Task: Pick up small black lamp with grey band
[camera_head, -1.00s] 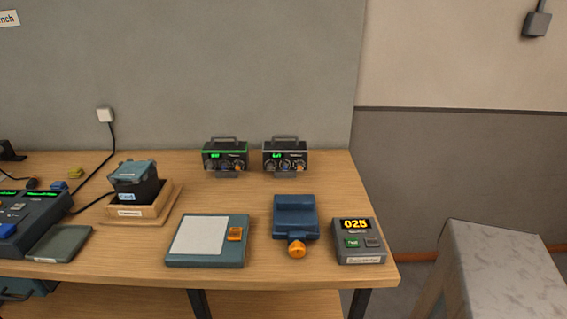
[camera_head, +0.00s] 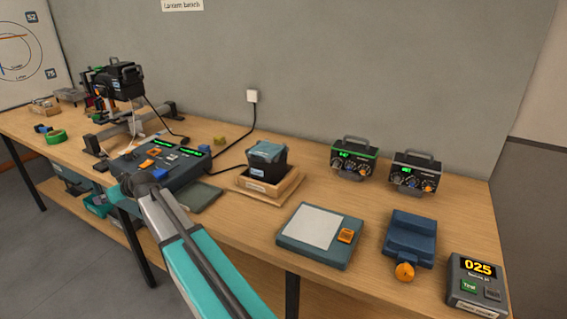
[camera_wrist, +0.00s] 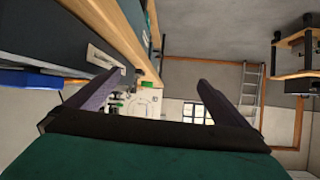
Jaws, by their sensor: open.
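The small black lamp with a grey band (camera_head: 414,174) stands upright at the back right of the bench, with a green display, knobs and a carrying handle. A similar black lamp with a green band (camera_head: 354,160) stands just left of it. My gripper (camera_wrist: 160,78) is open and empty in the wrist view, its two dark fingers spread apart. In the head view my arm reaches over the front left of the bench, well away from the lamp; the gripper cannot be made out there. The lamp cannot be made out in the wrist view.
In front of the lamps are a flat scale with a pale plate (camera_head: 312,227), a blue device with an orange knob (camera_head: 409,238) and a counter box reading 025 (camera_head: 477,286). A dark block sits in a wooden tray (camera_head: 270,189). A control console (camera_head: 160,160) is near my arm.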

